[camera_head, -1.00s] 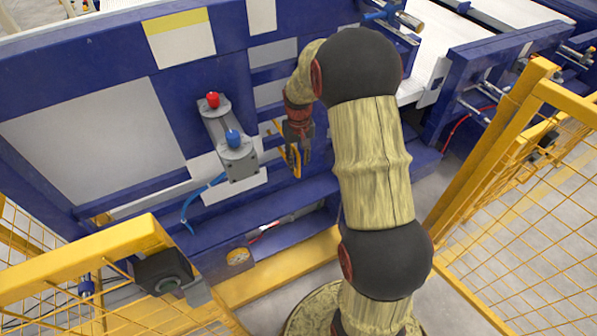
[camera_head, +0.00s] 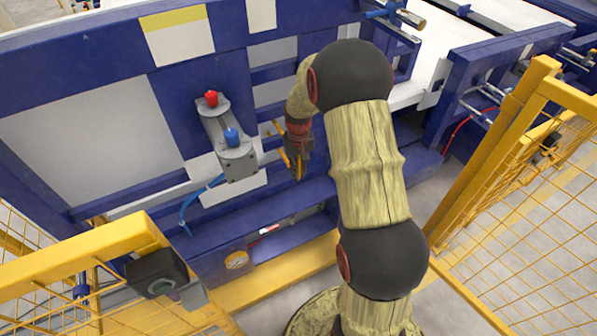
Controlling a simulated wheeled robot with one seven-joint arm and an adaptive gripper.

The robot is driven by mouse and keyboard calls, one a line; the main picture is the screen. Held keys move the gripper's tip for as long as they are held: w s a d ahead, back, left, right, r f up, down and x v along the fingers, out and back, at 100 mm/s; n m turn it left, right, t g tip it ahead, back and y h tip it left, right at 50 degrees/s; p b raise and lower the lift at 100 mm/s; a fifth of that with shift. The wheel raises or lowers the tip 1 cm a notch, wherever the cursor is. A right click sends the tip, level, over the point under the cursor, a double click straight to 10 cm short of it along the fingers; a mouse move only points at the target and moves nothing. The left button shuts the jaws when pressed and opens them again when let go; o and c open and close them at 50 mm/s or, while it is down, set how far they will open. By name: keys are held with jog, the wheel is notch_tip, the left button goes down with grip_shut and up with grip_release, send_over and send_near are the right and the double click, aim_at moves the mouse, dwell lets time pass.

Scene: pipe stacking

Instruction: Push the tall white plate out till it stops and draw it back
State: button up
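Several white plates are set in the blue machine frame, and I cannot tell for certain which one is the tall white plate. A narrow upright white plate (camera_head: 261,14) shows at the top edge, partly cut off. Another pale plate (camera_head: 271,92) shows behind blue bars, left of my arm's wrist. My gripper (camera_head: 297,172) points down in front of the blue frame, right of the grey cylinder block. A thin yellow piece (camera_head: 281,140) shows beside its fingers. The fingers are small and dark, so their opening and any contact are unclear.
A grey block with red knob (camera_head: 211,98) and blue knob (camera_head: 232,137) stands left of my gripper. A blue ledge (camera_head: 270,212) runs below. Yellow fences stand at left (camera_head: 75,262) and right (camera_head: 490,165). Floor shows at right.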

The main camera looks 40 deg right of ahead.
aim_at(287, 160)
grip_shut()
dwell(0.4)
jog(key=w+p, duration=0.1)
jog(key=w, duration=0.2)
jog(key=w+p, duration=0.1)
jog(key=w, duration=0.2)
jog(key=w+d+p, duration=0.1)
jog(key=w, duration=0.2)
jog(key=shift+w+d, duration=0.1)
jog(key=shift+w, duration=0.25)
jog(key=o, duration=0.5)
grip_release()
jog(key=shift+o, duration=0.3)
jog(key=shift+s, duration=0.1)
notch_tip(287, 160, up, 12)
